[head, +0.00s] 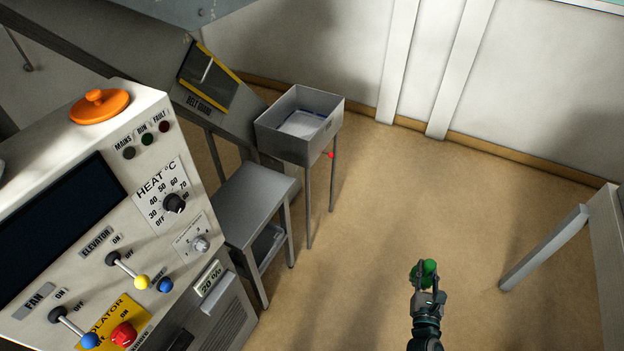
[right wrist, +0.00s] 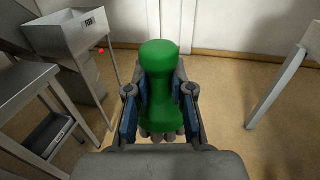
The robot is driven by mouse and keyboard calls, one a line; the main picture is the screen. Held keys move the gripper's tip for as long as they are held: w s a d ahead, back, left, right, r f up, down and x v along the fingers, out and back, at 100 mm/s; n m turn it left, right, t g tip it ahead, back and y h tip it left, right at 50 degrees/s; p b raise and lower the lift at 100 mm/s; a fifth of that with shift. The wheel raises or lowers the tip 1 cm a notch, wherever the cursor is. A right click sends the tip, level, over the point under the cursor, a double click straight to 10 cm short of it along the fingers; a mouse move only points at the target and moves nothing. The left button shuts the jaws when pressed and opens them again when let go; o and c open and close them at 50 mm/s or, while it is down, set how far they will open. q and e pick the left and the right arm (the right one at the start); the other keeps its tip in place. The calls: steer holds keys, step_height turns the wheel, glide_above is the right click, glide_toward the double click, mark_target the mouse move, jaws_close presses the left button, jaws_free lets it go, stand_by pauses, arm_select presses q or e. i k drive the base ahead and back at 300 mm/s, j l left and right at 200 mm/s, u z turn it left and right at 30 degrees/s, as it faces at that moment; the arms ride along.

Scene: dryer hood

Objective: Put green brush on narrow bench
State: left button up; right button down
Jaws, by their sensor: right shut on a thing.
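My right gripper (head: 426,274) is shut on the green brush (head: 429,267) and holds it up over open floor at the lower right of the head view. In the right wrist view the brush (right wrist: 157,95) stands between the two fingers, its green body facing me and pale bristle ends showing at the bottom. A narrow grey metal bench (head: 250,200) stands left of the gripper, apart from it, with a clear top and a lower shelf. The bench also shows at the left of the right wrist view (right wrist: 22,85). My left gripper is not in view.
A grey bin on legs (head: 318,101) stands behind the bench, with a red knob (head: 331,155) below it. The control panel (head: 120,220) with levers fills the left. A pale slanted leg (head: 545,248) stands at right. The floor between is clear.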

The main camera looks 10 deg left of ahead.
mark_target(248, 200)
steer(key=i+j+u, duration=0.1)
steer(key=u, duration=0.3)
steer(key=i+u, duration=0.2)
steer(key=u, duration=0.2)
steer(key=i+u, duration=0.15)
steer(key=u, duration=0.25)
steer(key=i+u, duration=0.15)
steer(key=u, duration=0.25)
steer(key=i+u, duration=0.3)
